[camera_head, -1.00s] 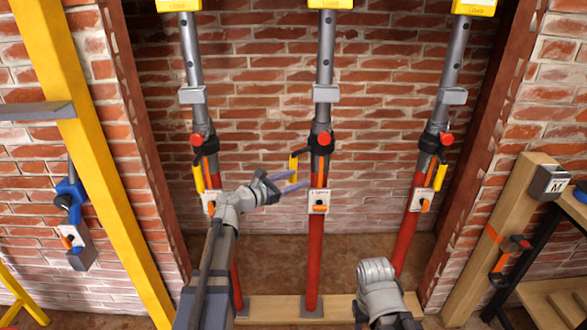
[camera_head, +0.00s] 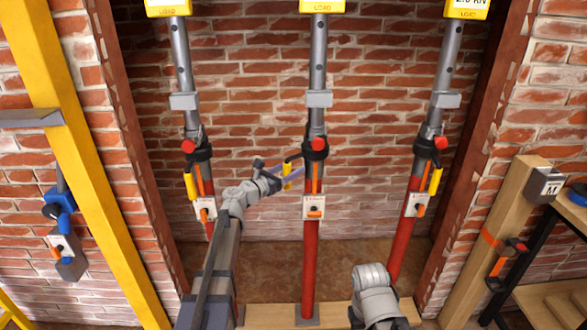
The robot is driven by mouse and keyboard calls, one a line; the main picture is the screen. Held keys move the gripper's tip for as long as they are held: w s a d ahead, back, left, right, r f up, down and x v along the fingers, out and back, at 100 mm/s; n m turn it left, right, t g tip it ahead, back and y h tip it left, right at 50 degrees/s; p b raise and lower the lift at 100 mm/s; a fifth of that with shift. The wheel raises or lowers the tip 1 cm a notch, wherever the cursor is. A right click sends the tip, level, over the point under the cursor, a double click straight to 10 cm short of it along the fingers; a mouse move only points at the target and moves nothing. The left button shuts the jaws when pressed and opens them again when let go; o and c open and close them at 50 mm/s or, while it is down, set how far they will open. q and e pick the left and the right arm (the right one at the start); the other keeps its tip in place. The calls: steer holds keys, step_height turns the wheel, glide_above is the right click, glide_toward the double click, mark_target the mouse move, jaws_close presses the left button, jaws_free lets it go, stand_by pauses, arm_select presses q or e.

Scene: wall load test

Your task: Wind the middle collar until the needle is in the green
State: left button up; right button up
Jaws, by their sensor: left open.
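The middle collar (camera_head: 315,150) is a black ring on the middle prop, with a red knob in front. Its cranked handle (camera_head: 287,170) sticks out to the left and ends in a yellow grip. My left gripper (camera_head: 293,178) is open, with its fingers at the yellow grip. I cannot tell whether they touch it. The middle yellow load box (camera_head: 322,6) is cut off by the top edge, so no needle or green zone shows. My right arm shows at the bottom right, but its fingers are out of view.
Similar props with collars stand left (camera_head: 197,150) and right (camera_head: 430,148). Below the middle collar is a white plate (camera_head: 314,207) with an orange lever. A yellow post (camera_head: 75,150) stands at left, and a wooden post (camera_head: 500,235) at right. Brick wall lies behind.

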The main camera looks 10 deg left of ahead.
arm_select(q)
steer(key=shift+w+d, duration=0.3)
steer(key=shift+w, duration=0.25)
jaws_close()
stand_by(1.1)
